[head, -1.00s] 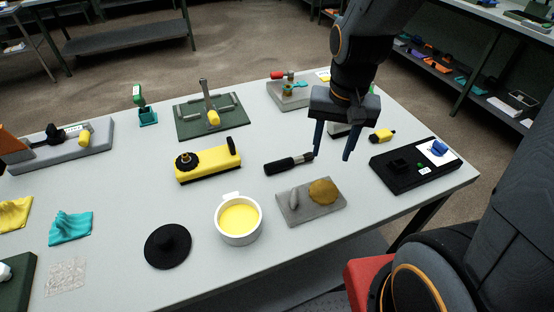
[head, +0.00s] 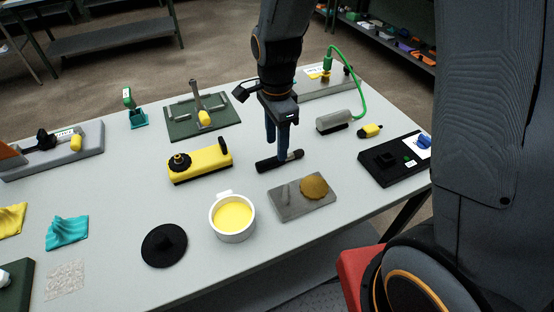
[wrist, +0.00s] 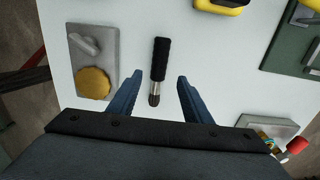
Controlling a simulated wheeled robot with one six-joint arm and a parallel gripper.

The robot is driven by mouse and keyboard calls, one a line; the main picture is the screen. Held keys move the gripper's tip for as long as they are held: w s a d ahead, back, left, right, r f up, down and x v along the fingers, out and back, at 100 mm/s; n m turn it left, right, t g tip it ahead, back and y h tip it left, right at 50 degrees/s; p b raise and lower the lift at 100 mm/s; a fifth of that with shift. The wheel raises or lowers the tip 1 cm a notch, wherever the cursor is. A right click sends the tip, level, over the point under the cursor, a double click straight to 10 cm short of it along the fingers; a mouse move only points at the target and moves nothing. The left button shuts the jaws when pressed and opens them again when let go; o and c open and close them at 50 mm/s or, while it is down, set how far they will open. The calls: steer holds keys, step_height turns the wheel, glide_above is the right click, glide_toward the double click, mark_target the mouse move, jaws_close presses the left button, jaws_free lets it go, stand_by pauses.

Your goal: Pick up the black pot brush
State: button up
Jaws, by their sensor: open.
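The black pot brush (head: 264,166) lies on the pale tabletop near the middle of the table. In the wrist view the brush (wrist: 160,60) shows a black handle, a silver collar and a dark bristle tip pointing toward my gripper. My gripper (head: 277,154) points down over the brush and hides part of it in the head view. In the wrist view its two blue fingers (wrist: 159,79) are apart, one on each side of the brush's line, with nothing held. Whether the fingertips touch the table I cannot tell.
A grey board with a gold disc (head: 286,206) lies just in front of the brush. A yellow block tool (head: 201,164) is to the left, and a white cup of yellow (head: 232,232) front left.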

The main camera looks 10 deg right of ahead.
mark_target(275, 158)
steer(key=f, duration=0.1)
steer(key=f+p, duration=0.1)
steer(key=f, duration=0.1)
steer(key=shift+s+a+f, duration=0.3)
steer(key=shift+f, duration=0.1)
steer(key=shift+f+p, duration=0.35)
steer(key=shift+f, duration=0.25)
jaws_close()
steer(key=shift+r, duration=0.1)
step_height(275, 158, up, 10)
steer(key=b, duration=0.2)
